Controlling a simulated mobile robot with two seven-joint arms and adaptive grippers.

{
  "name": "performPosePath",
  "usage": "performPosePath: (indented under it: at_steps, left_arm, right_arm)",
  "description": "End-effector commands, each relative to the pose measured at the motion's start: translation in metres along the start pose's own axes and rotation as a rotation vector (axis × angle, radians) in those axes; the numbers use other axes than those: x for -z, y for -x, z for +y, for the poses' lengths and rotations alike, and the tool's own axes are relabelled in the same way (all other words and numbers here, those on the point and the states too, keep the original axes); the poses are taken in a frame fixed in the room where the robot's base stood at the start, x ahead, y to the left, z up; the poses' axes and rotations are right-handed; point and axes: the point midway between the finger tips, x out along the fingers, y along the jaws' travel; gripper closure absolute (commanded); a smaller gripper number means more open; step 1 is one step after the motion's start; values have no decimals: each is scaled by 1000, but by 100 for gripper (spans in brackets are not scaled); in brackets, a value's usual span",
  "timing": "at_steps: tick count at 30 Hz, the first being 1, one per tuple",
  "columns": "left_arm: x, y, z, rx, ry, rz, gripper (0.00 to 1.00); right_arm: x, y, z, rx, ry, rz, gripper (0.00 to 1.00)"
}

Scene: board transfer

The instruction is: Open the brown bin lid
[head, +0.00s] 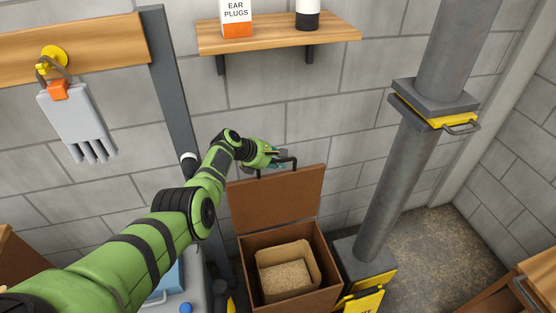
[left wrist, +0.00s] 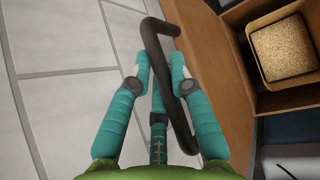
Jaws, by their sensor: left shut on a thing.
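The brown bin (head: 286,292) stands below the wall, and its brown lid (head: 277,196) is raised upright at the back. Inside the bin a box of tan granules (head: 287,275) shows. My left gripper (head: 277,161) is at the lid's dark handle (head: 291,162) on the top edge. In the left wrist view, the teal fingers (left wrist: 154,68) are shut around the dark handle bar (left wrist: 165,80), with the brown lid (left wrist: 218,75) beside it. The granules also show in the left wrist view (left wrist: 282,48). My right gripper is not in view.
A grey pipe column (head: 396,180) with a yellow-edged flange stands right of the bin. A wooden shelf (head: 280,35) with an ear plugs box (head: 236,16) is on the wall above. A grey glove (head: 78,118) hangs at the left. A wooden cabinet (head: 520,288) is at the lower right.

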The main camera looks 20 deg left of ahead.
Motion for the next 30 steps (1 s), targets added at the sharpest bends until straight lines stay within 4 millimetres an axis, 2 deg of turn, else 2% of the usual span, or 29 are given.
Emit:
performPosePath:
  at_steps: [9,10,11,23,30]
  left_arm:
    - [2,-1,-2,5,-5,5,100]
    - [2,-1,-2,5,-5,5,68]
    - [2,-1,-2,5,-5,5,55]
    - [1,0,-1,1,-2,2,54]
    - [2,12,1,-1,-3,1,54]
  right_arm:
    - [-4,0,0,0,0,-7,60]
    - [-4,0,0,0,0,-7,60]
    - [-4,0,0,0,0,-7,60]
    - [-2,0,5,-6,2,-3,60]
    - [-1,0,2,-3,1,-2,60]
